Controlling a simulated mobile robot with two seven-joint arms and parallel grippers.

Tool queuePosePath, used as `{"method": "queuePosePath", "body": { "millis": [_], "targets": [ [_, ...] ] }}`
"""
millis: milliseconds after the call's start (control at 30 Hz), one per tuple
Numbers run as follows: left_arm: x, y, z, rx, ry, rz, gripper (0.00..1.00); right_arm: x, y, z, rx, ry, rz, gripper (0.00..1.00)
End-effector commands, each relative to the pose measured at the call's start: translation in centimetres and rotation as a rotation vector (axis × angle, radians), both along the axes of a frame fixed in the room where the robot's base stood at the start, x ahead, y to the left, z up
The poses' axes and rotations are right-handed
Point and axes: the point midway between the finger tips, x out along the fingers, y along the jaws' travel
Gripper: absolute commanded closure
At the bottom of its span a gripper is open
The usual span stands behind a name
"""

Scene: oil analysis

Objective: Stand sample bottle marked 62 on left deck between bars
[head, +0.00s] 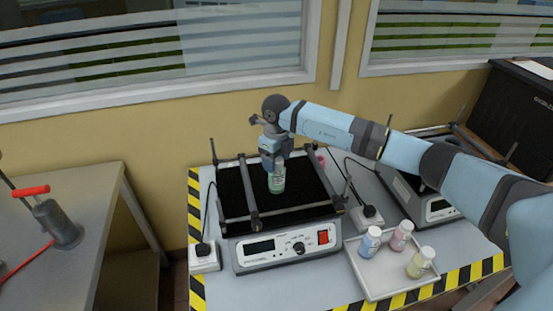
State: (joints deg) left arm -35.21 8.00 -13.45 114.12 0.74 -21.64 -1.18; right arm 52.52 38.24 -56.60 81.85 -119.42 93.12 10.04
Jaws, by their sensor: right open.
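A bottle with green contents and a pale label (277,181) stands upright on the black left deck (290,203). It is between a dark bar on its left (249,188) and another on its right (322,177). Any number on its label is too small to read. My right gripper (273,162) points down right at the bottle's top, with its jaws open. It partly hides the bottle's upper end. My left gripper is out of view.
A white tray (372,287) at front right holds a blue bottle (370,242), a pink bottle (401,236) and a yellow bottle (420,262). A second shaker (437,207) is partly behind my right arm. Power blocks (204,258) (367,218) flank the left shaker.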

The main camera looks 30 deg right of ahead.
Motion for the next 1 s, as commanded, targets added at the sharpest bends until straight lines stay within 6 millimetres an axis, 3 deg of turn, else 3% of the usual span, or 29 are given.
{"method": "queuePosePath", "body": {
  "millis": [400,600,1000],
  "targets": [
    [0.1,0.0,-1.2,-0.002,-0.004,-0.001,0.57,0.1,0.0,8.0,0.001,-0.005,0.001,0.36],
    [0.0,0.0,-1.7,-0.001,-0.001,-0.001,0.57,0.1,0.0,11.0,0.0,-0.002,0.001,0.36],
    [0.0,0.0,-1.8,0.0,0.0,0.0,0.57,0.0,0.0,12.0,0.0,-0.001,0.0,0.36]
  ]
}}
